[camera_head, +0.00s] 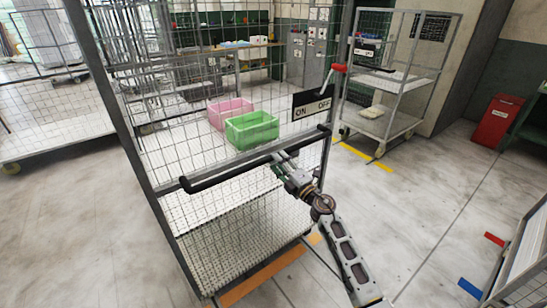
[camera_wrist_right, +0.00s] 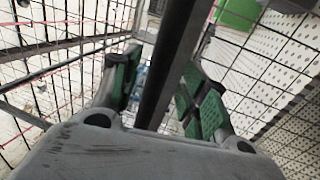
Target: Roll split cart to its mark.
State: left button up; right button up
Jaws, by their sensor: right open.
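A tall wire-mesh cart (camera_head: 158,185) stands upright close in front of me, with a perforated pale lower deck. A black handle bar (camera_head: 225,172) runs across its near side. My right gripper (camera_head: 284,162) is at the right half of this bar. In the right wrist view a dark bar (camera_wrist_right: 172,65) passes between the open, green-padded fingers; contact cannot be told. An orange floor stripe (camera_head: 265,276) lies along the cart's near lower edge. Which cart the task calls the split cart is not labelled. My left gripper is out of view.
An ON/OFF sign (camera_head: 312,103) with a red lever shows at the cart's right post. Pink (camera_head: 228,112) and green crates (camera_head: 252,128) show through the mesh. Another cage cart (camera_head: 392,122) stands behind by yellow floor marks (camera_head: 366,157). A red bin (camera_head: 496,121) stands right; floor between is clear.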

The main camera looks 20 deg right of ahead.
jog(key=shift+x, duration=2.05)
grip_shut()
